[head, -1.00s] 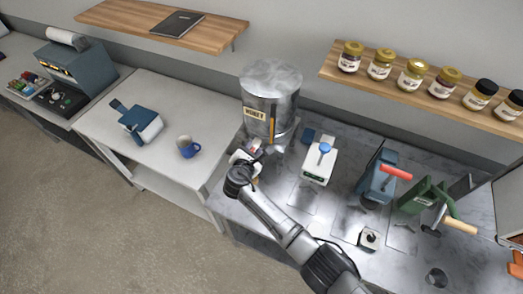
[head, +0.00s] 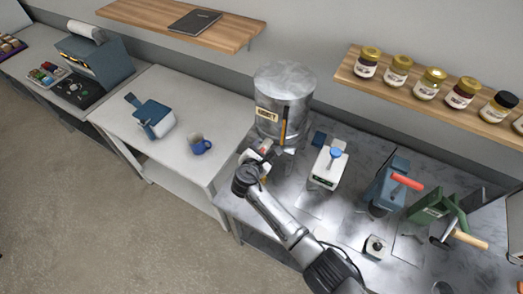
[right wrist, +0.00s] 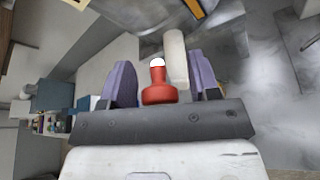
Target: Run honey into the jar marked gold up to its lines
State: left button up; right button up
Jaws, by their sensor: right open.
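The honey tank (head: 283,100) is a grey metal cylinder with a honey label and an orange upright strip, standing at the left end of the marble bench. My right gripper (head: 260,158) is low at the tank's front left. In the right wrist view my right gripper (right wrist: 160,66) is open. A red knob with a white top (right wrist: 158,88) and a pale cylinder (right wrist: 176,60) show between its fingers; I cannot tell whether they touch them. No jar marked gold can be made out. Jars (head: 430,83) with gold or black lids stand on the right wall shelf. My left gripper is out of view.
A white scale-like device (head: 327,168) with a blue top stands right of the tank. A blue press with a red handle (head: 407,182) and a green one stand farther right. A blue mug (head: 200,147) sits on the white table (head: 195,103) at left.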

jog(key=b+v, duration=0.1)
jog(key=v, duration=1.2)
jog(key=shift+s, duration=0.4)
jog(key=shift+r, duration=0.1)
dwell(6.2)
